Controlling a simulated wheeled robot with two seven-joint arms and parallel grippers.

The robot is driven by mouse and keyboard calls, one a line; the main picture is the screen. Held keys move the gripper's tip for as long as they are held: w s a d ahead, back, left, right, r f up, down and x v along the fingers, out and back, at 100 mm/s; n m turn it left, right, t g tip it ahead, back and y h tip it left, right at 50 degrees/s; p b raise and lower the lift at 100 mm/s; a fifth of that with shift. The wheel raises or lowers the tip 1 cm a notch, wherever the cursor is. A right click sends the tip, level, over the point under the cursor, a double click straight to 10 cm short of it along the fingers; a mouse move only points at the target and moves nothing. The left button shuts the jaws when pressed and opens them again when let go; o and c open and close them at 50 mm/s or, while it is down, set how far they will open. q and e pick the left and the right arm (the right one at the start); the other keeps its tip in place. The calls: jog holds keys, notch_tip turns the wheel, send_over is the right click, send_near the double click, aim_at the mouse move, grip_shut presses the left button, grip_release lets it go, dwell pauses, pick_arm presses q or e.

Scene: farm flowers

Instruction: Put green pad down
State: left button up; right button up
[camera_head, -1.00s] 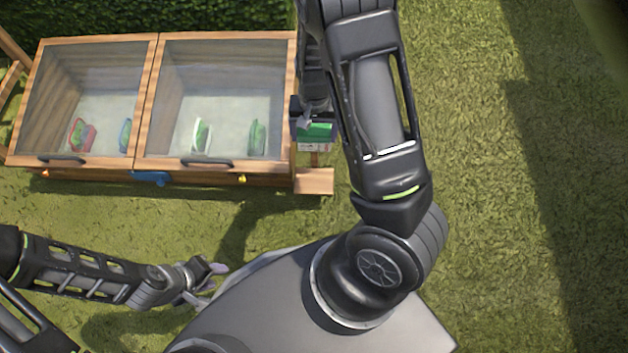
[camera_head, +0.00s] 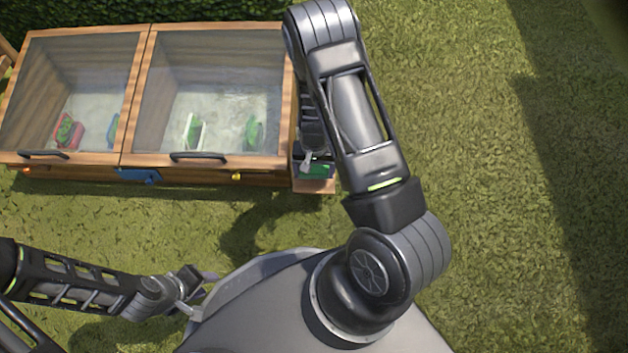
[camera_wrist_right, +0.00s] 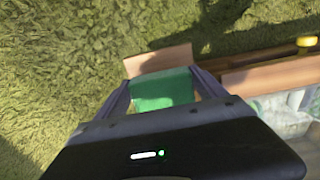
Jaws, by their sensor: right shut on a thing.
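The green pad (camera_head: 318,172) is in my right gripper (camera_head: 312,163), over the small wooden side shelf (camera_head: 318,186) at the right end of the planter box. In the right wrist view the pad (camera_wrist_right: 164,90) sits between the two fingers of the right gripper (camera_wrist_right: 163,86), with the wooden shelf (camera_wrist_right: 158,60) showing beyond it. I cannot tell whether the pad touches the shelf. My right arm hides part of the shelf. My left gripper (camera_head: 200,292) is open and empty over the grass at lower left.
A wooden box (camera_head: 70,160) with two closed glass lids (camera_head: 215,75) stands at the upper left. Several small coloured items show under the glass. A blue latch (camera_head: 138,175) and yellow knob (camera_head: 236,177) are on its front. Grass (camera_head: 480,200) to the right is free.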

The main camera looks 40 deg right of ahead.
aim_at(314, 183)
jog(key=shift+f, duration=0.15)
jog(key=shift+f+b, duration=0.85)
jog(key=shift+f, duration=1.15)
jog(key=shift+f, duration=0.1)
jog(key=shift+f, duration=0.15)
jog(key=o, duration=1.5)
jog(key=shift+o, duration=0.2)
